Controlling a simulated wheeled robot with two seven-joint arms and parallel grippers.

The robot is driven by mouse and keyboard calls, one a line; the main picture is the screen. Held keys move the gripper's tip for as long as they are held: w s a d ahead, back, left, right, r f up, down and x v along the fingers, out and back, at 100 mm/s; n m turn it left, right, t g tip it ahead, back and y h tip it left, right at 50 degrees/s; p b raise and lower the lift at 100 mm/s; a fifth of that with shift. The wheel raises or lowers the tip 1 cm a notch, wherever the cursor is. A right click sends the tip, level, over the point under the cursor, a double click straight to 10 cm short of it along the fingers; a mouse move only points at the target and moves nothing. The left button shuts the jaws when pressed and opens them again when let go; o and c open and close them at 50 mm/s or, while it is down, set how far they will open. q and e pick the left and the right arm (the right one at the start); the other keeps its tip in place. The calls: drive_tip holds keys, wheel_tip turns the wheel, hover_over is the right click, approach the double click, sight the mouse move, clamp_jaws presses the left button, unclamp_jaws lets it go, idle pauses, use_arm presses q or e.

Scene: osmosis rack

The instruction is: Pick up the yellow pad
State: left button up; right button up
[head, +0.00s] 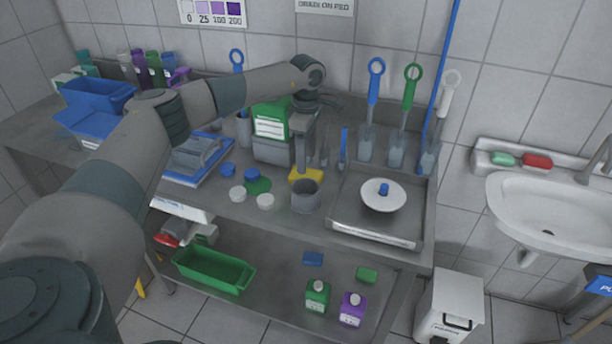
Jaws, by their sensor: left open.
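The yellow pad (299,175) lies on the upper steel shelf, just behind a grey cup that partly hides it. My left arm comes in from the left and reaches over the shelf. My left gripper (304,165) points down right above the yellow pad, with its fingers open. Whether a finger touches the pad cannot be told, because the gripper covers part of it. My right gripper does not show.
The grey cup (305,197) stands close in front of the pad. A green-and-grey box (271,146) stands just left of the gripper. Small caps (265,201) lie to the left.

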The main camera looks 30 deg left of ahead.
use_arm(q)
drive_tip(key=shift+f+p, duration=0.3)
drive_tip(key=shift+p, duration=0.1)
drive_tip(key=f, duration=0.1)
drive_tip(key=f+p, duration=0.2)
drive_tip(key=shift+s+a+f, duration=0.2)
drive_tip(key=shift+a+f, duration=0.15)
drive_tip(key=shift+f, duration=0.45)
drive_tip(key=c, duration=0.7)
